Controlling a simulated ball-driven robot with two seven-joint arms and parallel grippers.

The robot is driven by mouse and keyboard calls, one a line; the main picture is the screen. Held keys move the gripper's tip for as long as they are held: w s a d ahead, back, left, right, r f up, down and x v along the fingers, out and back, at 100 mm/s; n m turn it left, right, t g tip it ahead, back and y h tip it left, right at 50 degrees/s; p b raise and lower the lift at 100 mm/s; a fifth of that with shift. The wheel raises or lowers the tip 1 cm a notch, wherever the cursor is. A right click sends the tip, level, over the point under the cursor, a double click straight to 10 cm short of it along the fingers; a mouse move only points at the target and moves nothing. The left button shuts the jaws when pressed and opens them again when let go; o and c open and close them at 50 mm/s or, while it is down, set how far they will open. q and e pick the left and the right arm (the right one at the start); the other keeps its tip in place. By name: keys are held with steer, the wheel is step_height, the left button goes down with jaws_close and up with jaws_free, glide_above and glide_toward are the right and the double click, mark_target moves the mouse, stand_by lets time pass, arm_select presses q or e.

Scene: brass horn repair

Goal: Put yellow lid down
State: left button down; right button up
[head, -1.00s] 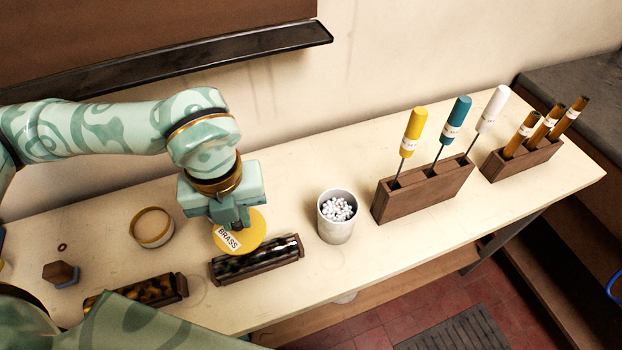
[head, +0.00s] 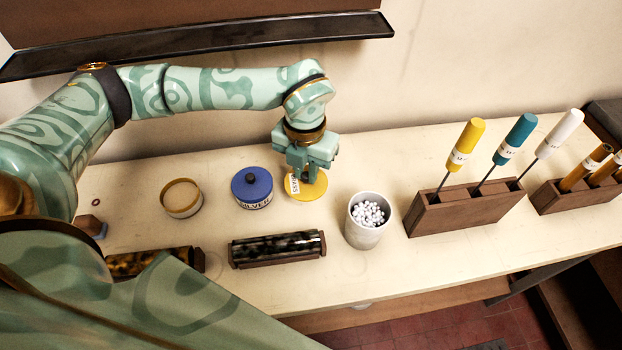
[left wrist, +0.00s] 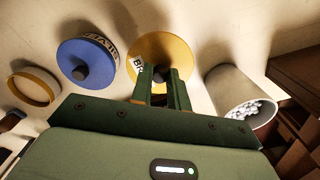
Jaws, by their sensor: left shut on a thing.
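The yellow lid (head: 313,189), with a white label reading BRASS, is at the back of the bench between the blue-lidded tin and the white cup. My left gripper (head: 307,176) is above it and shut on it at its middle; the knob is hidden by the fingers. The lid also shows in the left wrist view (left wrist: 158,45) beyond my fingers (left wrist: 164,78). It looks level and close to the bench top, but I cannot tell whether it touches. An open round tin (head: 182,198) with a yellowish rim stands further left. My right gripper is not in view.
The blue-lidded SILVER tin (head: 252,188) is just left of the lid. The white cup (head: 364,232) of white pellets is to the right. A dark roll in a wooden holder (head: 277,249) lies in front. A wooden block (head: 450,208) holds three handled tools. Bare bench lies around the lid.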

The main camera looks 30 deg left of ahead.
arm_select(q)
steer(key=w+f, duration=0.2)
steer(key=f, duration=0.1)
steer(key=shift+w+a+b, duration=0.15)
steer(key=shift+a+b, duration=0.05)
steer(key=shift+b, duration=0.1)
steer(key=shift+w+f+b, duration=0.1)
steer(key=shift+f+b, duration=0.35)
steer(key=shift+f, duration=1.05)
steer(key=shift+f, duration=0.15)
steer(key=c, duration=1.3)
jaws_free()
steer(key=shift+c, duration=0.2)
step_height(320, 180, up, 12)
steer(key=p, duration=1)
steer(key=shift+r, duration=0.25)
